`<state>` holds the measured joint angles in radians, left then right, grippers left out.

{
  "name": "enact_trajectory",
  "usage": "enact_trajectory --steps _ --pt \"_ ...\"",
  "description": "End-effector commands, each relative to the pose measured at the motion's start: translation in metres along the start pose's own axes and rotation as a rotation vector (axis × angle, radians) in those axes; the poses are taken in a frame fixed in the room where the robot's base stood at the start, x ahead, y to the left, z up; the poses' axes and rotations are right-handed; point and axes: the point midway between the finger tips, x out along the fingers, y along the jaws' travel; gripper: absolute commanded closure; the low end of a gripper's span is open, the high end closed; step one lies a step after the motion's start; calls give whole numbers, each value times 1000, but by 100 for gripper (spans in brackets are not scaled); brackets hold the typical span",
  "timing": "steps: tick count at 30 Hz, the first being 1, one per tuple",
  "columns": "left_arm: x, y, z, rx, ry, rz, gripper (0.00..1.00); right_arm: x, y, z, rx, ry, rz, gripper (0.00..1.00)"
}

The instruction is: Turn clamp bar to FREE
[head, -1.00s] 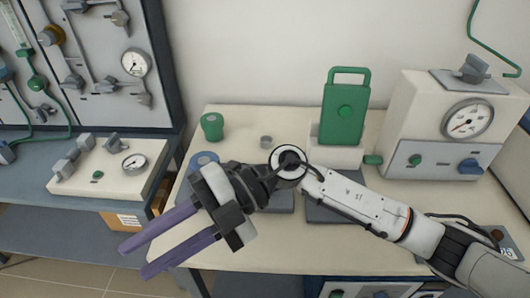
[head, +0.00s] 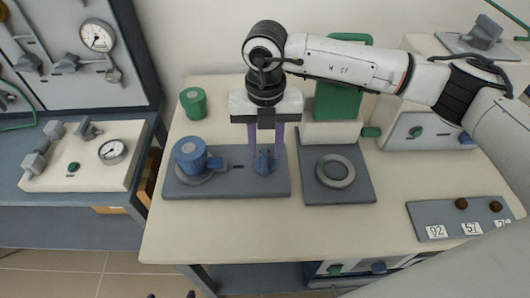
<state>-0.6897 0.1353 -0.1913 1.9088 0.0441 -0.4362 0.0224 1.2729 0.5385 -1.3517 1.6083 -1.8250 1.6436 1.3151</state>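A grey base plate (head: 222,187) on the bench carries a blue cylinder (head: 190,153) at its left and a small blue bar-like handle (head: 264,163) at its right, which I take as the clamp bar. My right gripper (head: 265,165) points down over this handle, its two purple fingers apart, one on each side. I cannot tell whether they touch it. The handle's upper part is partly covered by the gripper, and no FREE mark is readable. Two dark fingertips of my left gripper (head: 172,295) just show, apart, at the bottom edge.
A gauge panel (head: 85,153) stands left. The bench front is clear.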

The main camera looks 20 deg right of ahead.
Motion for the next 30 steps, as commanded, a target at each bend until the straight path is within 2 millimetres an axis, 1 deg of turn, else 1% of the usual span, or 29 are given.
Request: enact_trajectory --steps 1,3,6,11,17,19,23,30 --pt "-2 0 -1 0 0 0 28 8 0 -1 -1 3 0 70" --pt "-2 0 -2 0 0 0 28 18 0 -1 -1 3 -1 70" --pt "-3 0 -3 0 0 0 28 28 0 -1 -1 2 1 70" --pt "-3 0 -3 0 0 0 28 35 1 -1 -2 1 2 70" --pt "-3 0 -3 0 1 -1 28 35 1 -1 -2 1 3 70" --pt "-3 0 -4 0 1 -1 28 35 1 -1 -2 1 3 78" --pt "-2 0 -5 1 3 -1 28 35 1 -1 -2 1 3 100" --pt "-1 -1 -6 1 7 -1 28 35 1 -1 -9 1 3 100"
